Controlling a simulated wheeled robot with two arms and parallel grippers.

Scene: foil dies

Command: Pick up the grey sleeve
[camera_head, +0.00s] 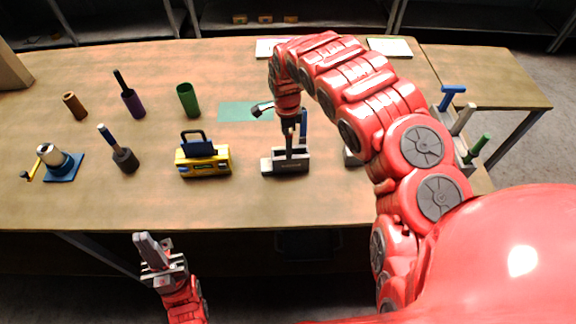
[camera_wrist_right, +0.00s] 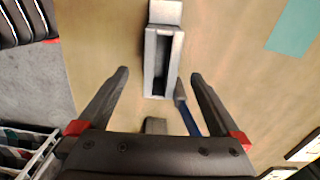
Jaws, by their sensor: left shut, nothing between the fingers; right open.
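A lighter grey slotted box (camera_head: 292,167) sits mid-table and also shows in the right wrist view (camera_wrist_right: 151,62). I cannot tell for certain which of these the task names. My right gripper (camera_head: 288,137) is over the grey box, open and empty. In the right wrist view its fingers (camera_wrist_right: 158,75) are spread, with the box between and beyond the tips. My left gripper (camera_head: 140,238) is shut and empty, in front of the table edge.
Brown (camera_head: 75,106), purple (camera_head: 133,103) and green (camera_head: 188,100) sleeves stand at the back left. A yellow box (camera_head: 204,167) stands left of the grey box. A blue-handled tool (camera_wrist_right: 187,113) and a grey block (camera_wrist_right: 155,126) are close to my right fingers.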

